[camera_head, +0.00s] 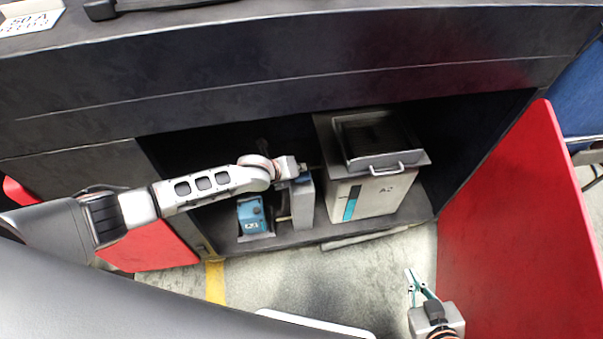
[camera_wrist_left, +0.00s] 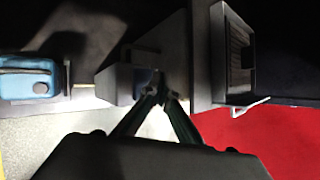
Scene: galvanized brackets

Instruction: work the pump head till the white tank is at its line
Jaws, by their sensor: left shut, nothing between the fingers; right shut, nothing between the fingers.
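The white tank (camera_head: 379,197), marked A2, stands in the open dark cabinet bay. A narrow upright strip (camera_head: 350,204) on its front shows cyan; I cannot make out a line mark. A grey upright block (camera_head: 302,207), perhaps the pump, stands left of the tank. My left gripper (camera_head: 304,169) is at the top of this block. In the left wrist view its shut, empty fingers (camera_wrist_left: 162,92) point at the block's bluish top (camera_wrist_left: 145,82); I cannot tell whether they touch. My right gripper (camera_head: 418,282) is shut and empty, low above the floor right of centre.
A dark open tray (camera_head: 416,158) with a handle sits on the tank. A blue unit (camera_head: 251,212) stands left of the grey block and also shows in the left wrist view (camera_wrist_left: 28,84). A red panel (camera_head: 510,225) bounds the right side. Pale floor (camera_head: 300,270) lies clear in front.

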